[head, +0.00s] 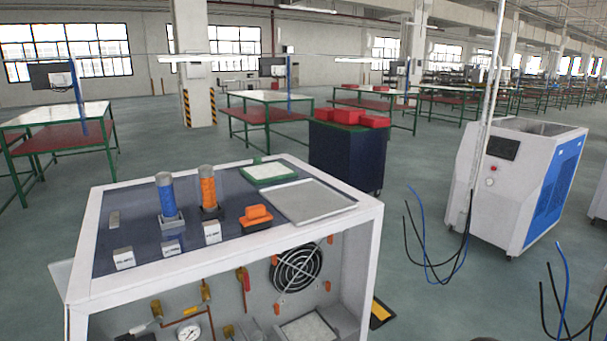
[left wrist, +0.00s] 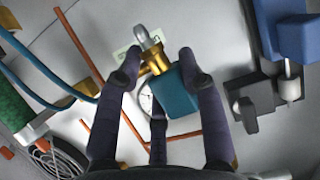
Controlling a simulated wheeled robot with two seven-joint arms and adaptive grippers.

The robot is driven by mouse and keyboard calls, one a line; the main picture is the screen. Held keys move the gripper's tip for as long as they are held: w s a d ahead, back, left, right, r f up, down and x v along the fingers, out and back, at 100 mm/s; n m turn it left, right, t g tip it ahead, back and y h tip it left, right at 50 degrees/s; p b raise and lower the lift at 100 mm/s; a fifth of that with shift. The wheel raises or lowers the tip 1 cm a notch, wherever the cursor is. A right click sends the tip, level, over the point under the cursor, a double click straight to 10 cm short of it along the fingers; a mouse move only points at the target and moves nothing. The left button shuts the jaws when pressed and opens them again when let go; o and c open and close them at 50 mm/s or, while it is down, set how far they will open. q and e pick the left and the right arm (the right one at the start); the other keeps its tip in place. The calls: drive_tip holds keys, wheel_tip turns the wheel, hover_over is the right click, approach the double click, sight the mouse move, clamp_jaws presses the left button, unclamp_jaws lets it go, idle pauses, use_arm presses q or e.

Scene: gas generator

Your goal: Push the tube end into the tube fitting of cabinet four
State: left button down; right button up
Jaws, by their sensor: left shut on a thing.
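In the left wrist view, my left gripper (left wrist: 160,70) is shut with a teal block (left wrist: 177,92) between its fingers. A brass fitting (left wrist: 156,62) with a grey loop-shaped end (left wrist: 146,37) shows just beyond the block, between the fingertips. I cannot tell whether the brass fitting is joined to the block or lies behind it. A teal tube (left wrist: 35,68) curves at the left. In the head view, an open white cabinet (head: 365,250) holds brass fittings and a gauge (head: 188,331). No cabinet number is readable. Neither gripper shows in the head view.
Orange pipes (left wrist: 80,45) run near the gripper. A black part (left wrist: 257,100) and a blue part (left wrist: 298,38) stand at the right. A fan (head: 296,267) is inside the cabinet. A white-and-blue machine (head: 515,185) and loose tubes (head: 424,245) stand to the right.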

use_arm(q)
drive_tip(key=shift+w+d+r, duration=0.1)
drive_tip(key=shift+r, duration=0.05)
drive_tip(key=w+d+f+b, duration=0.1)
drive_tip(key=w+d+b, duration=0.4)
drive_tip(key=d, duration=0.6)
drive_tip(key=shift+w+d+f, duration=0.15)
drive_tip(key=shift+w+d, duration=0.1)
drive_tip(key=shift+w, duration=0.65)
idle(0.4)
drive_tip(key=shift+f, duration=0.15)
drive_tip(key=shift+f+b, duration=0.4)
idle(0.5)
drive_tip(key=shift+d+f+m+b, duration=0.1)
drive_tip(key=shift+f+m+b, duration=0.3)
drive_tip(key=shift+f+b, duration=0.85)
drive_tip(key=shift+f, duration=0.15)
idle(1.0)
